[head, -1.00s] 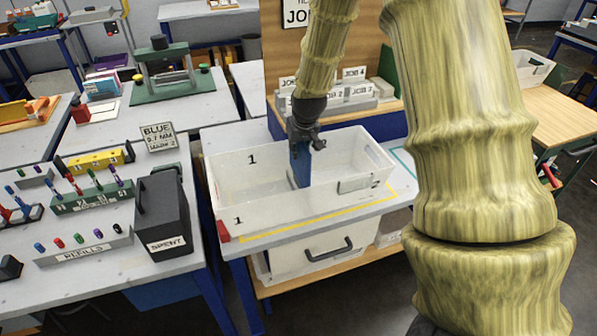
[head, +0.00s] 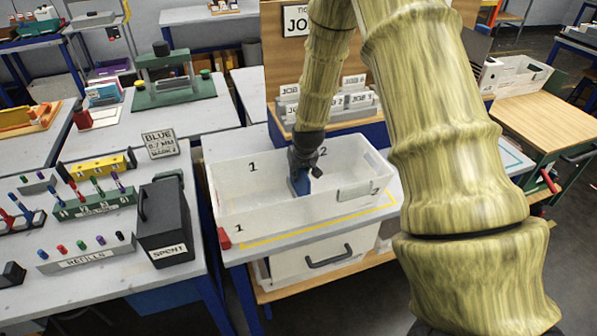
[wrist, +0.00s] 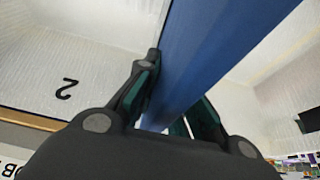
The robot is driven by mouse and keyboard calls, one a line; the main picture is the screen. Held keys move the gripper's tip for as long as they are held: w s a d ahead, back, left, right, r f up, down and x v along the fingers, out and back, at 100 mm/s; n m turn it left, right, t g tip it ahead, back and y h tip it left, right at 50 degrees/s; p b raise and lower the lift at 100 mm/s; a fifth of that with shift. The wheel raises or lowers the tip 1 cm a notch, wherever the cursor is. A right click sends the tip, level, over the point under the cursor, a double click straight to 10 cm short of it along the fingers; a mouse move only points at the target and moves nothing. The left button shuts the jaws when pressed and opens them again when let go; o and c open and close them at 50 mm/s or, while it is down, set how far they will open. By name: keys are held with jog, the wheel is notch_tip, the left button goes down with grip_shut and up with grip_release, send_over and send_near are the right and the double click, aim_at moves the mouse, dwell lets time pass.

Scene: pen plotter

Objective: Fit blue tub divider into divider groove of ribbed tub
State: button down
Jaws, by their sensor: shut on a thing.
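The ribbed tub (head: 300,213) is a white, open box on the bench, with numbers 1 and 2 on its walls. My gripper (head: 304,165) reaches down into the tub and is shut on the blue tub divider (head: 300,184). The divider stands roughly upright inside the tub, near its middle. In the wrist view the blue divider (wrist: 215,45) runs between the fingers of my gripper (wrist: 178,105), with white ribbed walls on both sides. The divider groove and the divider's lower edge cannot be made out, so I cannot tell whether it is seated.
A black SPENT box (head: 165,220) stands left of the tub. A rack of job cards (head: 330,98) stands behind it. A small red piece (head: 224,238) is at the tub's front left corner. A drawer with a dark handle (head: 328,256) is below.

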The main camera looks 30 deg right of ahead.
aim_at(303, 170)
jog(key=shift+f, duration=0.1)
jog(key=c, duration=1.5)
grip_release()
jog(key=shift+b+v, duration=1.2)
jog(key=shift+v, duration=4.9)
